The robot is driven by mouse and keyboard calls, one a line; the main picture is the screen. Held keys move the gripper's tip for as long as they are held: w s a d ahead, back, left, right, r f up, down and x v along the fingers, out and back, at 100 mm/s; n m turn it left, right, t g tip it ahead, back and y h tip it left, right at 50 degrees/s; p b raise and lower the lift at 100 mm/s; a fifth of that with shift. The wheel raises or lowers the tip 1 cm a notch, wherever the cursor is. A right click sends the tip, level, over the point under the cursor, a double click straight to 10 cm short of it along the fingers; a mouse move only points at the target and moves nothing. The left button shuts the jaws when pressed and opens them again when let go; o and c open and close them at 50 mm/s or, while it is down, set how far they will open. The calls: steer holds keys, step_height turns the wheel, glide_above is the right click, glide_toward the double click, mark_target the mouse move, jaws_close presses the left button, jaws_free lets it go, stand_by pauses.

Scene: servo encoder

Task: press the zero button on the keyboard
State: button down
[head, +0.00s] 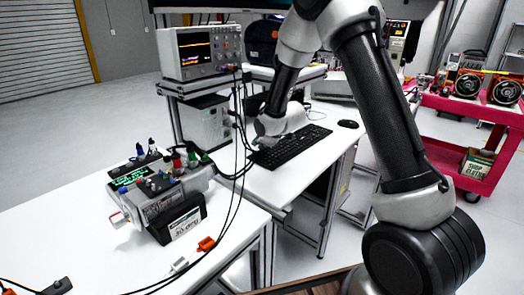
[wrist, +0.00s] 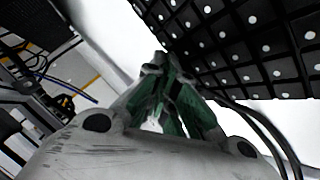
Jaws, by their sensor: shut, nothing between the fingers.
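The black keyboard (head: 295,146) lies on the white desk, slanting from lower left to upper right in the head view. In the wrist view the keyboard (wrist: 250,45) fills the upper right, its keys showing only blurred white marks. I cannot tell which key is zero. My gripper (wrist: 168,75) is shut and empty, with green-grey fingers whose tips are close to the keyboard's edge in that view. In the head view it is at the keyboard's left end, small and partly hidden by my arm. I cannot tell whether the tips touch a key.
An oscilloscope (head: 202,50) stands on a shelf behind the desk. A black mouse (head: 348,124) lies right of the keyboard. Black cables (head: 240,120) hang left of the keyboard. A boxy device with knobs (head: 160,195) sits on the nearer white table. A red cart (head: 465,105) stands at right.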

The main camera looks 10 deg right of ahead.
steer(key=shift+r, duration=0.8)
steer(key=shift+r, duration=2.5)
